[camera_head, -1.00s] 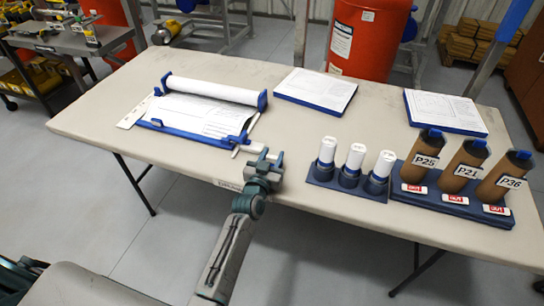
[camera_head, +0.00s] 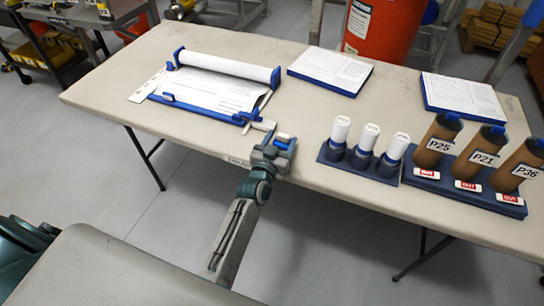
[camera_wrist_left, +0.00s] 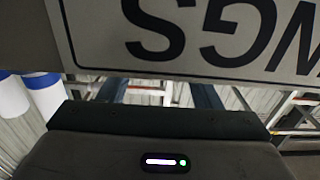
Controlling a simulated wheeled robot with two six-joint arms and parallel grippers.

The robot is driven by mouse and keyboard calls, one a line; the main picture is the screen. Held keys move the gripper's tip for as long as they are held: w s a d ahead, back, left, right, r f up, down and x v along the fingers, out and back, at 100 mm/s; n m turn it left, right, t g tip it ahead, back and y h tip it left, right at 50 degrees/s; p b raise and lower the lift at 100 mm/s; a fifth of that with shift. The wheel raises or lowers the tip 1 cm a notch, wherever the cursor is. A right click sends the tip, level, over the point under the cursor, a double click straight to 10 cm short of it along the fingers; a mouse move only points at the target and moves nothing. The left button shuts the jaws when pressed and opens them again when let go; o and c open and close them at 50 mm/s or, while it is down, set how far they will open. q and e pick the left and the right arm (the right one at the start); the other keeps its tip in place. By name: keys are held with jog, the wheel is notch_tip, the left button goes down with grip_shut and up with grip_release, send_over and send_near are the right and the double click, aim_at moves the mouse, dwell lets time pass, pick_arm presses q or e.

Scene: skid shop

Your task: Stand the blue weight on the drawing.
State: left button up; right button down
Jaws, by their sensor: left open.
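The drawing (camera_head: 212,92) is a white printed sheet, with a white roll along its far edge, on a blue-cornered holder at the table's left. My left gripper (camera_head: 275,146) is open at the table's front edge, to the right of and nearer than the drawing. A small blue piece (camera_head: 283,139) shows at its jaws, possibly the blue weight. I cannot tell whether it lies between or behind the fingers. My right gripper is not in view.
Two sheet stacks (camera_head: 331,70) (camera_head: 462,100) lie at the back. A blue stand (camera_head: 330,154) with three white-capped bottles and a blue rack (camera_head: 430,184) with three brown tubes stand to the right. The table middle (camera_head: 310,115) is clear.

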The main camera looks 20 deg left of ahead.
pick_arm(q)
jog(key=s, duration=0.2)
jog(key=s+b, duration=0.1)
jog(key=s, duration=0.2)
jog(key=s+f+b, duration=0.1)
jog(key=s, duration=0.1)
jog(key=shift+s+a, duration=0.15)
jog(key=shift+a, duration=0.15)
jog(key=shift+s+r+b, duration=0.1)
jog(key=shift+s+b, duration=0.2)
jog(key=shift+s, duration=0.2)
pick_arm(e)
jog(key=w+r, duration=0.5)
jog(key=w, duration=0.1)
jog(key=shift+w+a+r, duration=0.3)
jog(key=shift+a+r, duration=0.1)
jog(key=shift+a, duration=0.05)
